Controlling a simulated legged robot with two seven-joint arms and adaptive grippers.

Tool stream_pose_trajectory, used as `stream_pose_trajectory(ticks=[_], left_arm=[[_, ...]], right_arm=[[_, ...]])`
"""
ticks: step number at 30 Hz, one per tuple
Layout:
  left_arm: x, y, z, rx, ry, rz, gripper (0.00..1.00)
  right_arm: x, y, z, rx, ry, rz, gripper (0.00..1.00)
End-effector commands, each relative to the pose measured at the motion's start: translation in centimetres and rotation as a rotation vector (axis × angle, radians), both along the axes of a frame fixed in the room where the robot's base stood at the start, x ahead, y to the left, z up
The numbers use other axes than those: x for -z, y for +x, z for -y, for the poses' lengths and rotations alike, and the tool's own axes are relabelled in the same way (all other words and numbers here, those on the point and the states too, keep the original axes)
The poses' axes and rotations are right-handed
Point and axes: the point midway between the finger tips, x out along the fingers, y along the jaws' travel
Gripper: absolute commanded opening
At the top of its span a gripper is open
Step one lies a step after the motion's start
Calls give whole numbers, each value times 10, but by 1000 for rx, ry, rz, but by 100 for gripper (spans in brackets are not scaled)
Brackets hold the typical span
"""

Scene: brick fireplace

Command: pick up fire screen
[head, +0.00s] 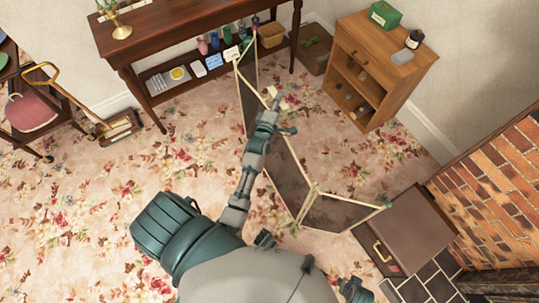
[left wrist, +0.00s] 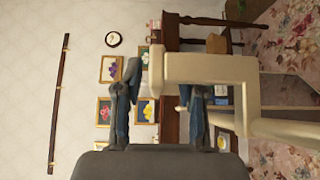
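The fire screen (head: 288,182) stands unfolded on the carpet, with several hinged dark panels in a cream frame. My left gripper (head: 277,121) is at the top of its middle part. In the left wrist view, the cream frame (left wrist: 225,72) crosses ahead of my left gripper (left wrist: 160,105), and its squared end lies between the lines of the two fingers. The fingers are spread, with a gap between them. The frame hides one fingertip; I cannot tell whether they touch. Part of what looks like my right gripper (head: 354,290) shows at the bottom edge, its fingers unclear.
A brown console table (head: 185,35) stands behind the screen's far panel. A wooden cabinet (head: 372,70) is at the back right. A brown case (head: 408,232) sits near the brick fireplace (head: 495,185). The carpet left of the screen is mostly clear.

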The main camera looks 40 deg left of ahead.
Motion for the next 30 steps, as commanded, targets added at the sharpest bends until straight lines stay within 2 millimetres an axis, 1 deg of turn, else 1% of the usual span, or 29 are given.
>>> stream_pose_trajectory(ticks=[4,5,6,8,9,10,16,17,25,30], left_arm=[[0,0,-1,0,-1,0,40],[0,0,-1,0,-2,0,37],[1,0,-2,0,-2,0,27],[1,0,-2,0,-2,0,12],[1,0,-2,0,-2,0,2],[1,0,-2,0,-3,0,0],[2,0,-3,-1,-4,-2,0],[-3,0,-4,-2,3,10,0],[-2,0,-3,-2,2,4,0],[-4,1,-3,-2,1,3,0]], right_arm=[[0,0,0,0,-2,0,40],[0,0,0,0,-4,0,40],[0,1,-1,0,-4,0,40],[0,1,-1,0,-3,1,40],[0,1,-1,1,-3,1,40],[0,1,-1,0,-3,1,40],[0,1,-2,0,-2,1,40],[0,1,-2,1,-1,1,40],[0,1,-2,1,0,2,40],[1,1,-2,0,0,3,40]])
